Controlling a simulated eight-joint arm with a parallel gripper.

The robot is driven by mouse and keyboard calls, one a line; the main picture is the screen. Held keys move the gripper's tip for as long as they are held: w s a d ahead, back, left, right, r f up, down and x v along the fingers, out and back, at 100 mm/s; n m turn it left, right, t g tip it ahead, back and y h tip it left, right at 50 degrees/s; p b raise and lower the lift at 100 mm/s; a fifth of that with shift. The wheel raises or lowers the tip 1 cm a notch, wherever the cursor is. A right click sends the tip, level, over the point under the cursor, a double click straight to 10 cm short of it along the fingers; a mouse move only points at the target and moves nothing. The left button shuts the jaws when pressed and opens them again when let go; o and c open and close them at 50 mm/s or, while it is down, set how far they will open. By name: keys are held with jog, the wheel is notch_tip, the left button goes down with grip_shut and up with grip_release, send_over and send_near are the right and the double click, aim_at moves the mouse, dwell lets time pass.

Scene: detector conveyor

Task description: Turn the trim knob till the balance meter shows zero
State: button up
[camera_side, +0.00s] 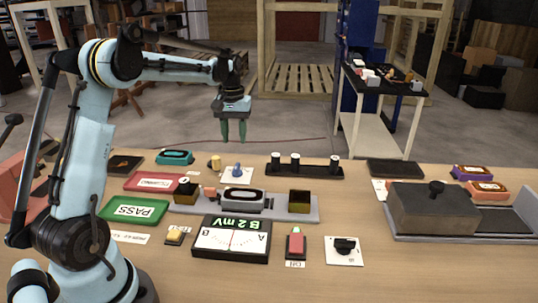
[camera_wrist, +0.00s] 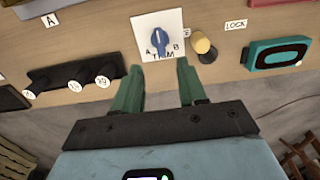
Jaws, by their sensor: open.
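The trim knob (camera_side: 237,171) is blue and stands on a white plate behind the conveyor. In the wrist view the knob (camera_wrist: 160,40) shows a pale line, with A, B and TRIM printed near it. My gripper (camera_side: 233,141) is open and empty, its green fingers pointing down above and behind the knob. In the wrist view my gripper (camera_wrist: 157,66) has its fingertips spread apart below the knob's plate, not touching the knob. The balance meter (camera_side: 231,239) at the front reads "B 2 mV" in green. Its dial has A and B ends; the needle is too small to read.
A yellow-topped knob (camera_wrist: 202,45) stands close beside the trim plate. A black rack with several posts (camera_side: 292,168) is to its right in the side view. The conveyor (camera_side: 270,214) lies in front, and a grey block (camera_side: 434,212) stands right.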

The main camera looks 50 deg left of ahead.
aim_at(237, 166)
notch_tip(237, 166, down, 10)
jog(key=shift+r, duration=0.25)
grip_shut()
dwell(0.3)
